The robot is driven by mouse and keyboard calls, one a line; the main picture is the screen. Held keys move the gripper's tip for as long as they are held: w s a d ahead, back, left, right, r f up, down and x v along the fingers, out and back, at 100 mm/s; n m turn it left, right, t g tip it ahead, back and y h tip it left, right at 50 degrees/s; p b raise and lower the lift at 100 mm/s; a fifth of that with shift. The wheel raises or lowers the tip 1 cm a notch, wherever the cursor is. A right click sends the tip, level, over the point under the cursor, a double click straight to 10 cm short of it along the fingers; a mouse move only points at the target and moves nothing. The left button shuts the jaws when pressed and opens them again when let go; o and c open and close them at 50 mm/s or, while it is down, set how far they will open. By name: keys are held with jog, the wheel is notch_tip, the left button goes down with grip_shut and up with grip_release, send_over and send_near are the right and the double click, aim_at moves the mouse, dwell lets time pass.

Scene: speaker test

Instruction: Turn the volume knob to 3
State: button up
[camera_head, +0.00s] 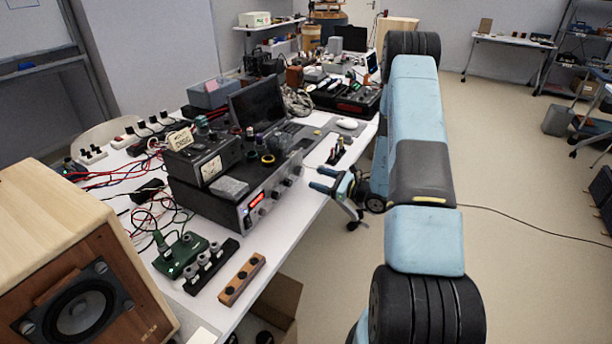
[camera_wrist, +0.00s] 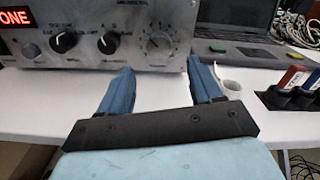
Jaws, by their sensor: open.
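The grey amplifier (camera_head: 225,206) stands on the white table with its knobbed front facing my gripper. In the wrist view, its front panel (camera_wrist: 130,15) carries a left knob (camera_wrist: 62,42), a middle knob (camera_wrist: 108,43) and a right knob (camera_wrist: 159,43). The right knob has a ring of scale marks; it looks like the volume knob, but its label and setting are too small to read. My gripper (camera_head: 318,180) is open and empty, in front of the panel and apart from it. Its blue fingers (camera_wrist: 160,68) point at the panel, on either side of the right knob.
A lit red display (camera_wrist: 15,18) is left of the knobs. A laptop (camera_head: 258,103) sits behind the amplifier. A wooden speaker (camera_head: 80,250) stands at the front left.

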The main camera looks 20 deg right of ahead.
aim_at(302, 173)
jog(key=shift+x, duration=3.05)
jog(key=shift+c, duration=0.3)
jog(key=c, duration=1)
jog(key=shift+n, duration=1)
jog(key=o, duration=1.1)
jog(key=shift+c, duration=0.2)
jog(key=v, duration=1.4)
